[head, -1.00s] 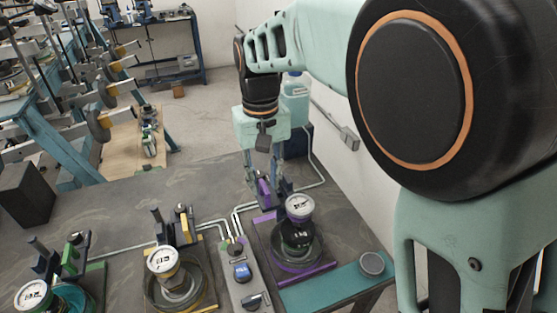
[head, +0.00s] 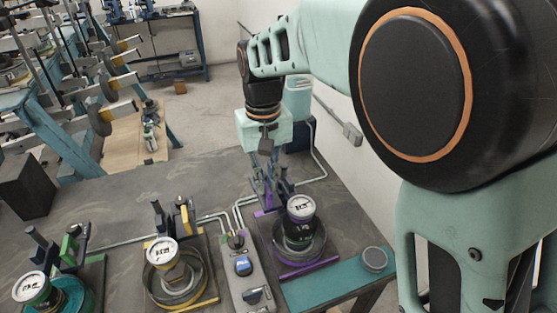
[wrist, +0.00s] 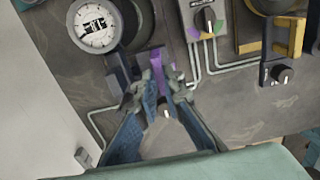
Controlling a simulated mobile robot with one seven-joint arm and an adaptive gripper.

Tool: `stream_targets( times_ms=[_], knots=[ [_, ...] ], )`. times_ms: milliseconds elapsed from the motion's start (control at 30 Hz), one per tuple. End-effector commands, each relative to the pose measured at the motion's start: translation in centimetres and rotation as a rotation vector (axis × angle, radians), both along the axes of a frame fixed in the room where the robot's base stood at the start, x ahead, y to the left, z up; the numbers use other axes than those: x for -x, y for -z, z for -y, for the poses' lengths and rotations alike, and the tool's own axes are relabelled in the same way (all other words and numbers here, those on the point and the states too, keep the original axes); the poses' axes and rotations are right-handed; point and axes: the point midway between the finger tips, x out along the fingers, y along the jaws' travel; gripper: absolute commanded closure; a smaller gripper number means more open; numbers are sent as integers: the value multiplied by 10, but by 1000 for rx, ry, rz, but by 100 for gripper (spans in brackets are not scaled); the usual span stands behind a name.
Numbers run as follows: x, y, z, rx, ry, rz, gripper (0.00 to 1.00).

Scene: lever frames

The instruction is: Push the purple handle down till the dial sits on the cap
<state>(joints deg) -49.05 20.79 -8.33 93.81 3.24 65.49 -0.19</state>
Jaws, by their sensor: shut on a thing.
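The purple handle (head: 268,193) is at the back of the purple-edged station, partly hidden by my gripper (head: 267,178). In the wrist view, my gripper (wrist: 165,88) is shut on the purple handle (wrist: 157,63), whose end shows between the fingers. The white-faced dial (head: 301,207) is in front of the handle, above a dark cap (head: 299,231) with pale marks; the dial shows at top left in the wrist view (wrist: 97,25). I cannot tell whether a thin gap is left between dial and cap.
A yellow station (head: 178,284) and a green one (head: 93,280) stand to the left with their own dials. A grey switch box (head: 241,266) lies beside the purple station. A teal pad (head: 325,289) with a grey puck (head: 374,258) is in front. A wall rises at right.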

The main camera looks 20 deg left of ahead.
Motion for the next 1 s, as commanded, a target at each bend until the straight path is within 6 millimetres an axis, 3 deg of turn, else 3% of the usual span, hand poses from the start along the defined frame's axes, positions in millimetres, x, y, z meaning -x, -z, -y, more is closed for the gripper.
stream_targets(
  times_ms=[33,100,367,400,567,867,1000],
  knots=[
    [1,15,1,3,1,-4,100],
    [1,21,1,2,1,-4,100],
    [1,22,1,5,1,-6,100],
    [2,22,1,5,0,-6,91],
    [1,21,1,5,0,-5,74],
    [0,17,0,2,0,-2,74],
    [0,2,0,-1,1,0,74]
  ],
)
